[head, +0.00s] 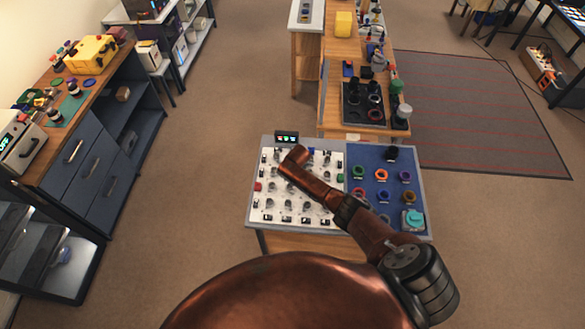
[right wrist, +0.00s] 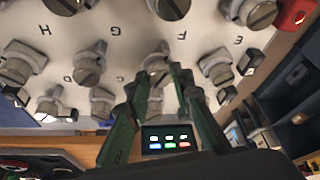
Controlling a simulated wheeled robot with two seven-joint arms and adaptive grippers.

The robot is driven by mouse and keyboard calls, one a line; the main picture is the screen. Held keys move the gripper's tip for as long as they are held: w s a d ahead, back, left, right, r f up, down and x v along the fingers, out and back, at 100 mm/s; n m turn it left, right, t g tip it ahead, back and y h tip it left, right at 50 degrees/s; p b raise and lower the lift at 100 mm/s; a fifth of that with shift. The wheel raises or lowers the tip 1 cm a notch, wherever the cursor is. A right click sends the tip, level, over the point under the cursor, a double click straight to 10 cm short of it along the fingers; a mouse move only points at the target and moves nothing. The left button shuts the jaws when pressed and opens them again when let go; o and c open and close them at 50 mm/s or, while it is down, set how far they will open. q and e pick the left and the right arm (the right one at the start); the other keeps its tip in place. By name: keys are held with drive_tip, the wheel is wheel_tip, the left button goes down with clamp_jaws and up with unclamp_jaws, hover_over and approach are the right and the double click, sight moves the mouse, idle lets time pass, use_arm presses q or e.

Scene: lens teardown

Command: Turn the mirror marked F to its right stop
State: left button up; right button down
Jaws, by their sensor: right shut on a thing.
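The white board (head: 262,200) on the bench holds several small grey mirror mounts. In the right wrist view, the letters H, G, F and E show upside down beside a row of mounts. The mirror marked F (right wrist: 157,57) is a grey post with a rounded head beside its letter. My right gripper (right wrist: 160,76) has its two green fingers on either side of this mirror and is shut on it. In the head view, my copper arm hides this gripper and the mirror. My left gripper is out of view.
A small dark display (head: 287,137) with lit marks stands at the board's back edge. Neighbouring mounts (right wrist: 90,62) stand close on both sides of the fingers. A blue panel (head: 366,158) with coloured rings lies right of the white board.

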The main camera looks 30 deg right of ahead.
drive_tip(key=shift+a+m+g+h, duration=0.1)
drive_tip(key=shift+m+g+h, duration=0.2)
drive_tip(key=shift+m, duration=0.75)
drive_tip(key=shift+a+m+g+h, duration=0.1)
drive_tip(key=shift+m+h, duration=0.3)
drive_tip(key=shift+m, duration=0.65)
drive_tip(key=shift+d, duration=0.1)
drive_tip(key=c, duration=1.7)
unclamp_jaws()
drive_tip(key=shift+w, duration=0.1)
drive_tip(key=v, duration=1.2)
